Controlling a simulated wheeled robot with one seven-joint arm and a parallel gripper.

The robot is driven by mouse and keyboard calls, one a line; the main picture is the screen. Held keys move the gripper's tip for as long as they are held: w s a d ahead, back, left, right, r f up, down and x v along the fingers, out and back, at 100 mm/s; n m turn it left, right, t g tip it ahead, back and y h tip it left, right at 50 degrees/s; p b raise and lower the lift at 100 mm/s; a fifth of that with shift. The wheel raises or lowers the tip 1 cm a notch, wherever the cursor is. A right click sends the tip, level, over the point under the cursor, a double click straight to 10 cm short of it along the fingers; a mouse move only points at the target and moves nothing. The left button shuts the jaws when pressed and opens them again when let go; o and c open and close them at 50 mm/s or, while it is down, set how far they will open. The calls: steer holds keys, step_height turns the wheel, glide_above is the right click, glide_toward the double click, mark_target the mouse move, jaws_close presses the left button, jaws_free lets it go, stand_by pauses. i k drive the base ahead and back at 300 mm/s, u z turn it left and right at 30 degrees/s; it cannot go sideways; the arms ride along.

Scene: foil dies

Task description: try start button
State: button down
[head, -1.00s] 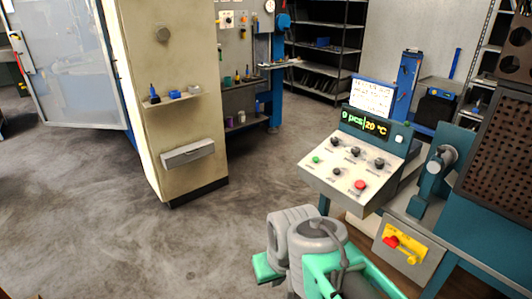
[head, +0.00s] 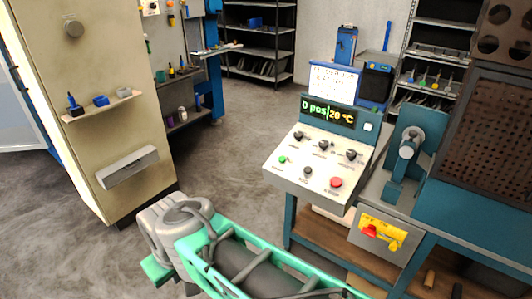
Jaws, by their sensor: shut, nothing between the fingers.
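The control panel (head: 318,185) stands right of centre in the head view, with a sloped light face. A small green button (head: 282,160) sits at its lower left; its label is too small to read, so I cannot confirm that it is the start button. A red button (head: 336,182) sits at the lower right, with several dark knobs between and above. The display (head: 328,112) above reads "0 pcs|20 °C". My folded grey and green arm is in the lower middle, in front of the panel and apart from it. My gripper's fingers do not show.
A beige cabinet (head: 115,190) with a small shelf and drawer stands at left. A yellow plate with a red switch (head: 378,232) is below the panel. A vice-like blue machine part (head: 405,155) stands right of it. Open grey floor lies between cabinet and panel.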

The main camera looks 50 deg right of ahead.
mark_target(282, 158)
steer(key=z, duration=0.4)
steer(key=i, duration=1.05)
steer(key=z, duration=0.65)
